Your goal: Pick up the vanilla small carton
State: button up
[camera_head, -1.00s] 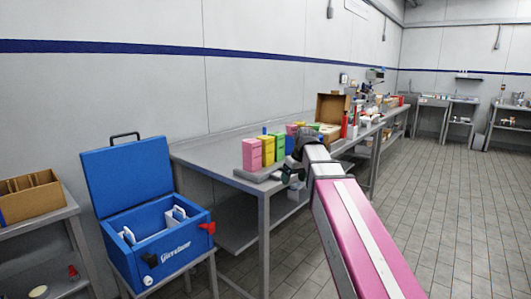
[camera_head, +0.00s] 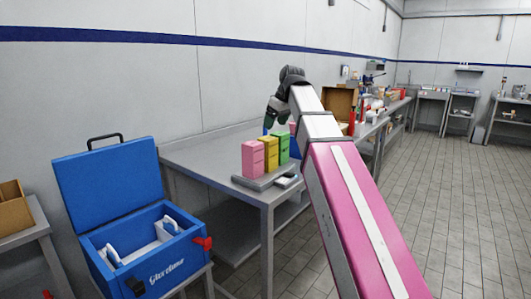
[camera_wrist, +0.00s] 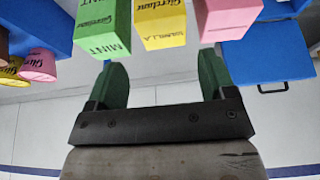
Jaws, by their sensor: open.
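The vanilla small carton (camera_wrist: 160,24) is yellow with "VANILLA" on its label. In the wrist view it lies at the top, roughly centred between my two green fingers and beyond their tips. My gripper (camera_wrist: 162,66) is open with nothing between its fingers. In the head view the yellow cartons (camera_head: 269,150) stand in the middle of a row on the table, and my gripper (camera_head: 270,119) is raised above and behind them. A green mint carton (camera_wrist: 104,32) and a pink carton (camera_wrist: 228,18) flank the yellow one.
The row stands on a grey base on the metal table (camera_head: 205,158). An open blue cooler (camera_head: 110,195) stands at the left. A brown box (camera_head: 338,104) and other goods sit farther along. Pink and yellow tubs (camera_wrist: 38,64) show at the left of the wrist view.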

aim_at(268, 138)
jog(key=x, duration=0.5)
jog(key=shift+f, duration=0.25)
jog(key=shift+a+x, duration=0.2)
jog(key=shift+x, duration=2.35)
jog(key=c, duration=0.8)
